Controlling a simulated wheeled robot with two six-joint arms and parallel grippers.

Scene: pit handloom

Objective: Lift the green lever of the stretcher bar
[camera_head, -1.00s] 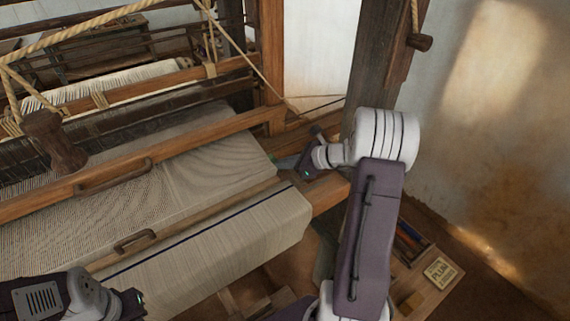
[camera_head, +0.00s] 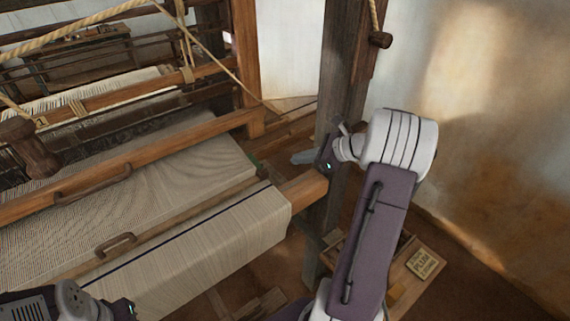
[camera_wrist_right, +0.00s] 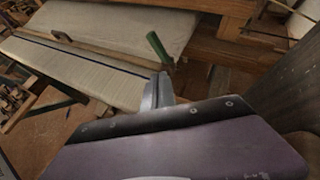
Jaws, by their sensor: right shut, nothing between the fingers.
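The green lever (camera_wrist_right: 158,46) shows in the right wrist view at the right end of the stretcher bar (camera_wrist_right: 105,54), sticking up at a tilt. In the head view only a small bit of green shows by the cloth's right edge. The stretcher bar (camera_head: 165,230) lies across the cloth. My right gripper (camera_head: 303,157) is shut and empty, to the right of the cloth edge and apart from the lever. Its fingers (camera_wrist_right: 158,92) point toward the lever in the wrist view. My left gripper's housing (camera_head: 122,309) is at the bottom left; its fingers are hidden.
The woven cloth (camera_head: 200,245) runs over the front beam (camera_head: 304,188). A dark wooden post (camera_head: 338,90) stands close to my right gripper. A box with a labelled plate (camera_head: 425,263) is low at the right. A wooden handle (camera_head: 115,243) rises from the stretcher bar.

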